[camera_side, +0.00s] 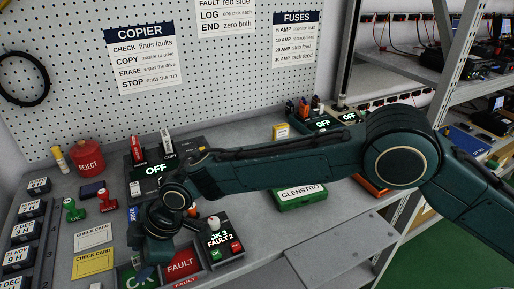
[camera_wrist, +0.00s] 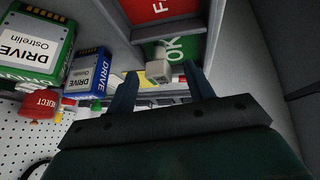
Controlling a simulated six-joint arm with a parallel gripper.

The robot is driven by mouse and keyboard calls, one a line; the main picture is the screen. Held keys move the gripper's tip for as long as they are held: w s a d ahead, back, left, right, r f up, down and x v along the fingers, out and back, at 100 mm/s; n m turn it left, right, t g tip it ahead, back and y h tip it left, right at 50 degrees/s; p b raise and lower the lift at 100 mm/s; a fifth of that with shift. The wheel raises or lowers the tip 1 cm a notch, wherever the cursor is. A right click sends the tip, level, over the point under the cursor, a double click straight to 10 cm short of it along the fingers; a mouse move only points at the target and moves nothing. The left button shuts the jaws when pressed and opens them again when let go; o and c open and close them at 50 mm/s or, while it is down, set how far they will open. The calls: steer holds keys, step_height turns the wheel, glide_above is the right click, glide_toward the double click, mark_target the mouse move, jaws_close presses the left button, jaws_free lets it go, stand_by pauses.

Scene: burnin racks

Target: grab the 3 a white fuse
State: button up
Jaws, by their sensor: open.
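My gripper (camera_wrist: 160,72) is open, with one dark finger on each side of a small pale grey-white block (camera_wrist: 158,64) in the wrist view. The block appears in front of the green OK tray (camera_wrist: 176,48); whether the fingers reach around it or are short of it, I cannot tell. No marking on it is readable, so I cannot confirm it is the 3 A white fuse. In the side view my gripper (camera_side: 143,256) points down near the OK tray (camera_side: 137,279), and my wrist hides the spot beneath it.
The red FAULT tray (camera_side: 181,264) and a counter box reading OK 3, FAULT 2 (camera_side: 216,241) stand right of the gripper. Card drives (camera_wrist: 88,70) show left in the wrist view. A green Glenstro box (camera_side: 301,196) lies farther right. Bare bench (camera_side: 262,240) lies front right.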

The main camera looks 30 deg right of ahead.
stand_by(0.4)
steer(key=c, duration=1.1)
steer(key=shift+r, duration=0.1)
step_height(320, 180, up, 20)
steer(key=shift+f, duration=0.1)
stand_by(0.7)
